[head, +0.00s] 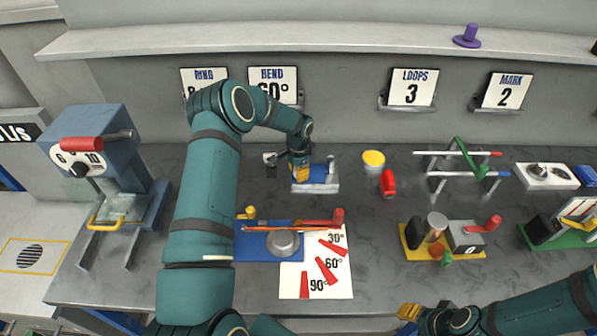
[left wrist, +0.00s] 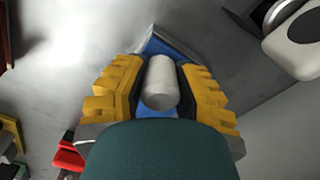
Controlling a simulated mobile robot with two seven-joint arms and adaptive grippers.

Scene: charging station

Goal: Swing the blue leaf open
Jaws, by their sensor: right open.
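The blue leaf (head: 319,172) is part of a small grey metal fixture (head: 318,188) at the back middle of the bench. In the left wrist view, blue (left wrist: 158,46) shows behind a pale round peg (left wrist: 161,84). My left gripper (head: 300,172) is down at the left side of the leaf. Its yellow fingers (left wrist: 160,92) lie on both sides of the peg, with the dark pads against it. The gripper hides part of the fixture and any hinge. My right gripper (head: 424,315) is open and empty at the front edge, away from the leaf.
A yellow-lidded jar (head: 373,160) and a red object (head: 387,183) stand right of the fixture. A blue bending tool (head: 262,246) and angle card (head: 318,283) lie in front. A rack with red and blue bars (head: 455,172) stands further right. The shelf (head: 300,42) runs above.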

